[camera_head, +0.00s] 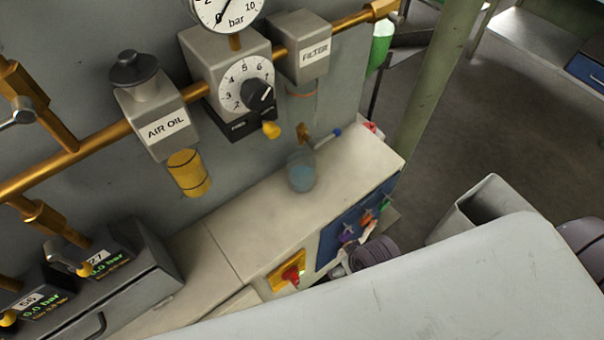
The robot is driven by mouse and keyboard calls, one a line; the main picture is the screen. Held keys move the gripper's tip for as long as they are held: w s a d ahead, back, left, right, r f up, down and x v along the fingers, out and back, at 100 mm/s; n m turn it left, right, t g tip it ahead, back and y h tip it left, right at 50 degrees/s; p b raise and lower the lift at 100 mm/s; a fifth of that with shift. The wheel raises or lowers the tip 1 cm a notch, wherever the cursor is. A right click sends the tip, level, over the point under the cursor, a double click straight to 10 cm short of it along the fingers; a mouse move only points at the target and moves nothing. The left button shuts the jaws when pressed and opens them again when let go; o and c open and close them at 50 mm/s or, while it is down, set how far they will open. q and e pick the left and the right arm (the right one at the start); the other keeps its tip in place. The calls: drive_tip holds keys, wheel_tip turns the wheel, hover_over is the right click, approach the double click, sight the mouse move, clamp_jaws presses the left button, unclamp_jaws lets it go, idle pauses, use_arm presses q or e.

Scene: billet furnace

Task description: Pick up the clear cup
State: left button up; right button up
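A small clear cup (301,171) with a bluish tint stands upright on the pale ledge (255,222) along the grey wall. It is just below a small brass tap (304,134) with a blue-tipped handle, under the box marked FILTER (302,47). I cannot tell whether the tap touches the cup's rim. Nothing hides the cup's front. Neither of my grippers shows in this view.
The AIR OIL unit (153,112) with its yellow bowl and the dial regulator (242,85) hang above the ledge, left of the cup. A red knob (291,275) and blue panel are on the ledge's front. A large pale surface (430,290) fills the lower right.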

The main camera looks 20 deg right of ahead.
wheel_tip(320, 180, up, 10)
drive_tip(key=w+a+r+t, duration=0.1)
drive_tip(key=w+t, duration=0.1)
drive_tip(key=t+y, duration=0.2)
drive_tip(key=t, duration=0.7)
approach(308, 179)
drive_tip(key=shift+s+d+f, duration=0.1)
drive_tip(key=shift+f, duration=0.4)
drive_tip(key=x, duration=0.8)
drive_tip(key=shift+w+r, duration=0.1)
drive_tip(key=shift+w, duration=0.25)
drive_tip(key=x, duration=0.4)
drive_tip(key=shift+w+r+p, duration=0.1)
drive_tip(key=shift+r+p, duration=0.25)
drive_tip(key=shift+p, duration=0.05)
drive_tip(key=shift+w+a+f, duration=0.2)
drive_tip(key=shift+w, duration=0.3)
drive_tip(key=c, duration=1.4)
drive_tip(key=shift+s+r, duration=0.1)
